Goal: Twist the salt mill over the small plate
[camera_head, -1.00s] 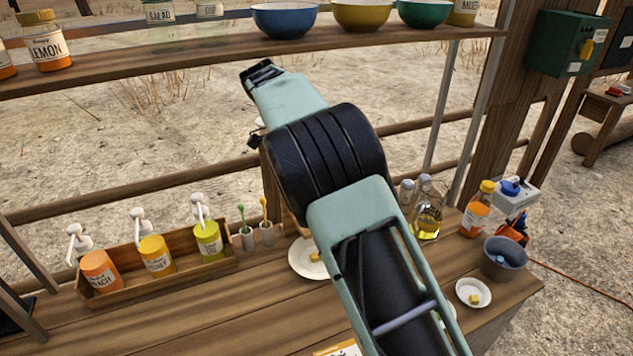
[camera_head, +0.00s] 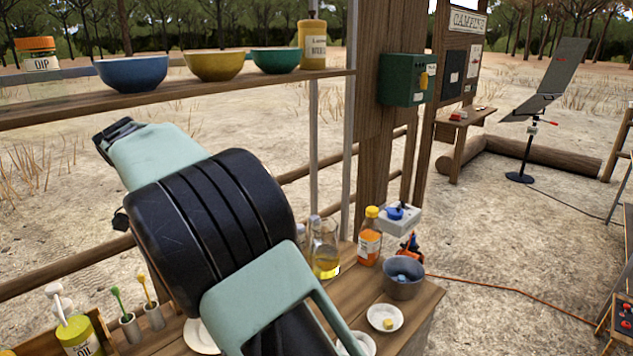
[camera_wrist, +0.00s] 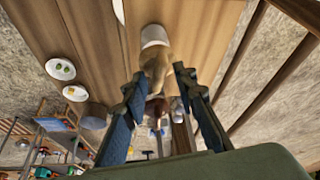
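The small plate (camera_head: 373,319) sits at the right end of the counter in the head view with a yellow cube on it. Two white plates show at the left of the wrist view; the one nearer the bowl (camera_wrist: 67,92) looks like it. My gripper (camera_wrist: 158,82) is open in the wrist view, its two fingers apart. Between and beyond the fingers stands a tan, rounded thing with a pale end (camera_wrist: 154,35), perhaps the salt mill; I cannot tell for sure. In the head view my arm hides the gripper and this thing.
A grey bowl (camera_head: 404,291), an orange-filled bottle (camera_head: 369,245) and an oil flask (camera_head: 326,262) crowd the counter's right end. A larger plate (camera_head: 197,338) is partly behind my arm. A shelf with bowls (camera_head: 132,74) runs above. Cups with spoons (camera_head: 131,328) stand at left.

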